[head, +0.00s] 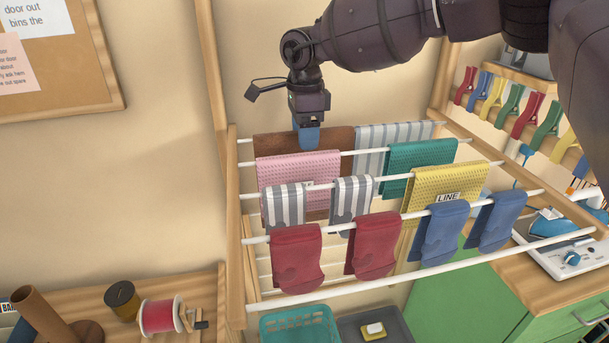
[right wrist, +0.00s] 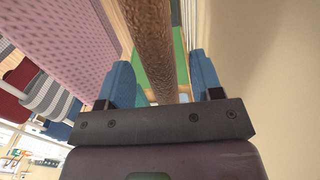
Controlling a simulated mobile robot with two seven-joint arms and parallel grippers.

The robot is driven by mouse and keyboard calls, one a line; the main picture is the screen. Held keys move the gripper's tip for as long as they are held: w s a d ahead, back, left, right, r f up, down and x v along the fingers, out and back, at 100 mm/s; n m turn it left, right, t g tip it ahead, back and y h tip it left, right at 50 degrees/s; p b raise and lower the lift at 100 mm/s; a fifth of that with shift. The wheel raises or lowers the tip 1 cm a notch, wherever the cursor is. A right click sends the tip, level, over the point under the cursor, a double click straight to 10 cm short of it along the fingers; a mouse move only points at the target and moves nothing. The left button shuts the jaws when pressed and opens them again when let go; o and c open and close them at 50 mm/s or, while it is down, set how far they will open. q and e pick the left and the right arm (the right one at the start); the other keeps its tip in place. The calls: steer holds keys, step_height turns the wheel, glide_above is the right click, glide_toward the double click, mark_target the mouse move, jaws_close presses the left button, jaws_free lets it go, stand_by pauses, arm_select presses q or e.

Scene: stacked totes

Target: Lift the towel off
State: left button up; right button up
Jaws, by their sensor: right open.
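A brown towel (head: 275,144) hangs over the left part of the rearmost rail of the drying rack, with a blue-grey striped towel (head: 395,136) to its right on the same rail. My right gripper (head: 308,140) points down at the brown towel's top edge. In the right wrist view the blue fingers of my right gripper (right wrist: 163,82) are apart, with the brown towel (right wrist: 155,40) running between them. Gaps show beside the towel. A pink towel (head: 298,170) hangs in front and hides much of the brown one. My left gripper is out of view.
Teal (head: 420,155) and yellow (head: 445,185) cloths and several socks hang on the nearer rails. Pegs (head: 512,105) hang at the right. The wall (head: 170,150) is close behind the rack. A teal basket (head: 298,325) stands below.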

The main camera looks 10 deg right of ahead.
steer(key=shift+f, duration=1.5)
jaws_close()
